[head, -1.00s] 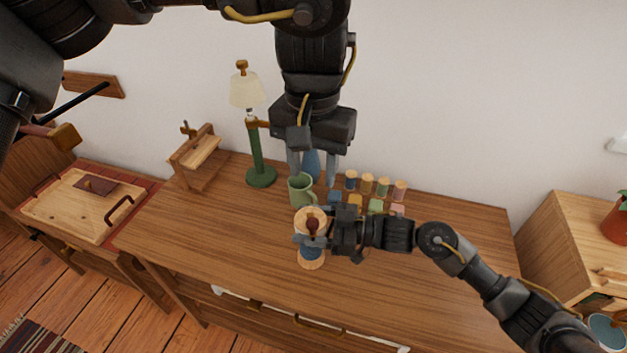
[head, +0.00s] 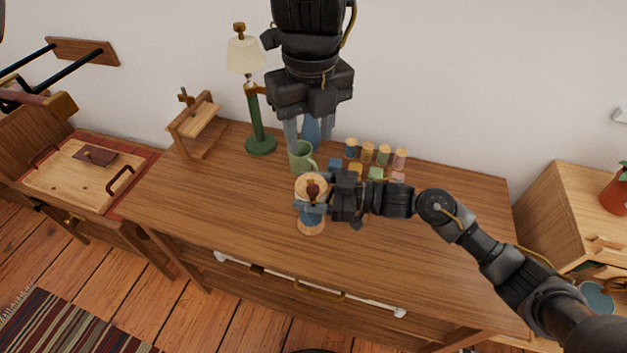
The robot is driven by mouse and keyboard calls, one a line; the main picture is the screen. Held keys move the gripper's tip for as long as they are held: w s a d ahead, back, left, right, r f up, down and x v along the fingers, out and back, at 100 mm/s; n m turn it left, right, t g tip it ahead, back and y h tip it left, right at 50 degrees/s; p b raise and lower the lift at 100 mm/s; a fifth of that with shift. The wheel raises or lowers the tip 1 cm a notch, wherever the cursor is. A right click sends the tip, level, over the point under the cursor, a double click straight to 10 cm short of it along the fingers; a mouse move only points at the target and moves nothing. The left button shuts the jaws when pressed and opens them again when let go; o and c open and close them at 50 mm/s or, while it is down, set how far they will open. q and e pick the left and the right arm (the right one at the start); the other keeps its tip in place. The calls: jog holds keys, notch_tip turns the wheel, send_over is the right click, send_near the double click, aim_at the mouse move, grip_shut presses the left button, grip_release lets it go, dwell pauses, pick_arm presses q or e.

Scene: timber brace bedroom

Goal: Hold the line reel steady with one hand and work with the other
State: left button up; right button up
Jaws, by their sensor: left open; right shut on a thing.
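The line reel (head: 311,222) stands on the wooden desk, with pale round wooden ends, a blue middle and a dark reddish knob on top. My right gripper (head: 318,207) comes in from the right and is shut on the reel; its fingers hide part of the blue middle. My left gripper (head: 307,138) points down behind the reel, open, with its two pale fingers apart. A green mug (head: 302,157) stands beside its left finger, and a blue object (head: 311,130) shows between the fingers. I cannot tell whether the fingers touch either one.
Several small spools (head: 383,155) stand in rows right of the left gripper. A green lamp (head: 258,140) and a small wooden stand (head: 198,125) are at the back left. The desk's (head: 220,205) left and front are bare. A cabinet with a plant stands at the right.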

aim_at(314, 187)
pick_arm(q)
jog(key=m, duration=1)
jog(key=shift+s+d+f, duration=0.15)
jog(key=shift+s+d, duration=0.1)
jog(key=shift+s, duration=0.05)
jog(key=shift+f, duration=0.1)
notch_tip(314, 187, down, 12)
jog(key=shift+r, duration=0.1)
jog(key=shift+c, duration=0.4)
grip_shut()
jog(key=shift+d, duration=0.1)
